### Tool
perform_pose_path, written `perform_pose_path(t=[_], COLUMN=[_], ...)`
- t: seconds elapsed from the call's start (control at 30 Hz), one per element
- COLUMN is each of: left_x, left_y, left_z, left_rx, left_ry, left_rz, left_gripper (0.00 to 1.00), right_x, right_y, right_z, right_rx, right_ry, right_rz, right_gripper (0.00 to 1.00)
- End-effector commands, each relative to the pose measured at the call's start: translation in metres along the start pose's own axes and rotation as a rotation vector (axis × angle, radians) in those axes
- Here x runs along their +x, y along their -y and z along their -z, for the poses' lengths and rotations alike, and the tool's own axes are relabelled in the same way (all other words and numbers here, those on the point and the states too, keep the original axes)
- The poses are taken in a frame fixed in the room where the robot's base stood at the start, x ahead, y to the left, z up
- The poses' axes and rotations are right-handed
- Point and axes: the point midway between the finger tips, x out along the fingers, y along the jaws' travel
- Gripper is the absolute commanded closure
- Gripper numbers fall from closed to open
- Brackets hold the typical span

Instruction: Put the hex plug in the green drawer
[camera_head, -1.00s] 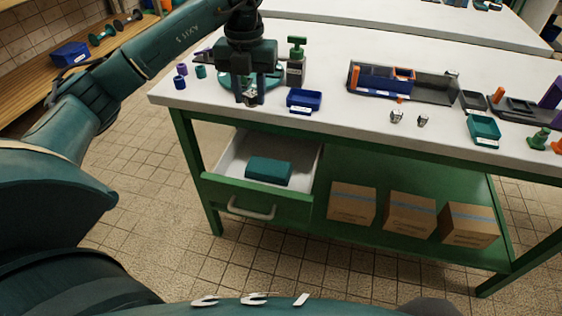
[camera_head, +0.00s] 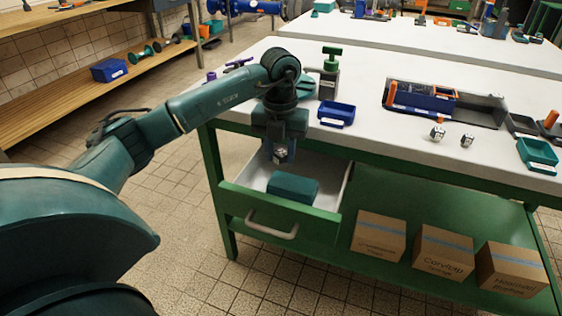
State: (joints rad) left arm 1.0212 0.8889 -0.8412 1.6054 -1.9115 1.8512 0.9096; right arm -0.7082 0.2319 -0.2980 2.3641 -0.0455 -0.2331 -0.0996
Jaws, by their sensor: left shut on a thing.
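The green drawer (camera_head: 237,202) under the near workbench is pulled open, with a white inside and a grey handle. A teal block (camera_head: 293,188) lies in it. My left gripper (camera_head: 280,153) is shut on a small silvery metal piece, the hex plug (camera_head: 280,154), mostly hidden between the fingers. In the picture it is over the back part of the open drawer, pointing down, above the teal block and apart from it. My right gripper is out of view.
The white benchtop (camera_head: 365,135) is just behind my left gripper. On it are a blue bin (camera_head: 336,115), a green-topped device (camera_head: 330,75), two silvery pieces (camera_head: 437,133) and a teal bin (camera_head: 537,153). Cardboard boxes (camera_head: 442,252) stand on the lower shelf.

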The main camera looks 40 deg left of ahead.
Motion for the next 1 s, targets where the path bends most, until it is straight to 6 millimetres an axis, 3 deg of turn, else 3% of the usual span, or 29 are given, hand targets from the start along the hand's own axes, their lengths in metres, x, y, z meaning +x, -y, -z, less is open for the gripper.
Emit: perform_pose_path(t=[0.13,0.87,0.9,1.0], left_x=[0.022,0.034,0.034,0.034], left_y=[0.000,0.000,0.000,0.000], left_z=[0.000,0.000,0.000,0.000], left_rx=[0.000,0.000,0.000,0.000], left_ry=[-0.002,0.000,-0.001,-0.001], left_rz=[0.000,0.000,-0.001,-0.001], left_gripper=[0.95,0.95,0.67,0.59], right_x=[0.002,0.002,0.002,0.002], right_y=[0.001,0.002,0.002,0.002], right_z=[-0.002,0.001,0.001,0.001], right_rx=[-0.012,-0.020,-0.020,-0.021], right_ry=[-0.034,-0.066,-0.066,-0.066], right_rz=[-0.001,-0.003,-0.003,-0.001], right_gripper=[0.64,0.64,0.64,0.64])
